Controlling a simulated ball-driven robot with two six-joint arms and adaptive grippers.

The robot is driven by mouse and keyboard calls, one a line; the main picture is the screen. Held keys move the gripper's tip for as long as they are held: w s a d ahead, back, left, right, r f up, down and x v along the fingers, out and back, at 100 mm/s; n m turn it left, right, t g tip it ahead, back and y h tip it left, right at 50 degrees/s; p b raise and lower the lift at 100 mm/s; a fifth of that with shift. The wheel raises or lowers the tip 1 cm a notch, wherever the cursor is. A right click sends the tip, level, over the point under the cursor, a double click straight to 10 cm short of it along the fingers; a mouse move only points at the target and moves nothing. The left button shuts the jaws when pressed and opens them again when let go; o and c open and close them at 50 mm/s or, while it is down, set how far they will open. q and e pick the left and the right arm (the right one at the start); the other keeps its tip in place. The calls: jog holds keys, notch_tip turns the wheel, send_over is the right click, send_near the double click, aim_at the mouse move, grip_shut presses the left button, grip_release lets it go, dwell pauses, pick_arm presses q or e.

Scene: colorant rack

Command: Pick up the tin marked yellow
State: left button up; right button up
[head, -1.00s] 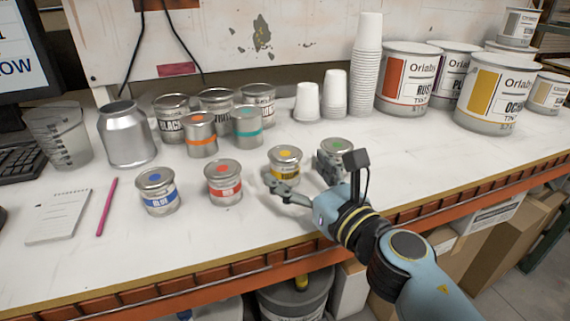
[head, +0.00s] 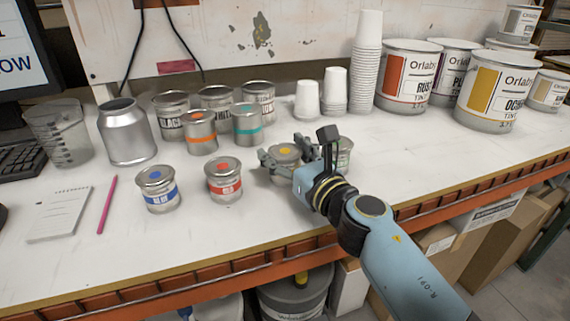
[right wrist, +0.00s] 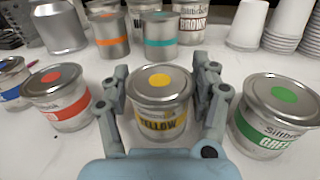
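The tin marked yellow (right wrist: 160,88) has a silver lid with a yellow dot and stands upright on the bench. It also shows in the head view (head: 286,151), partly hidden by my right gripper. My right gripper (right wrist: 163,100) has its fingers apart, one on each side of the yellow tin. I cannot tell whether the fingers touch it. The right gripper also shows in the head view (head: 284,150). My left gripper is not in view.
The red tin (head: 224,180) stands left of the yellow tin and the green tin (right wrist: 275,115) right of it, both close to the fingers. The blue tin (head: 158,190) is further left. Orange (head: 200,132) and teal (head: 247,125) tins stand behind. Bench front is clear.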

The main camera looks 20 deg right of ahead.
jog(key=c, duration=0.6)
jog(key=shift+r, duration=0.1)
jog(key=shift+c, duration=0.2)
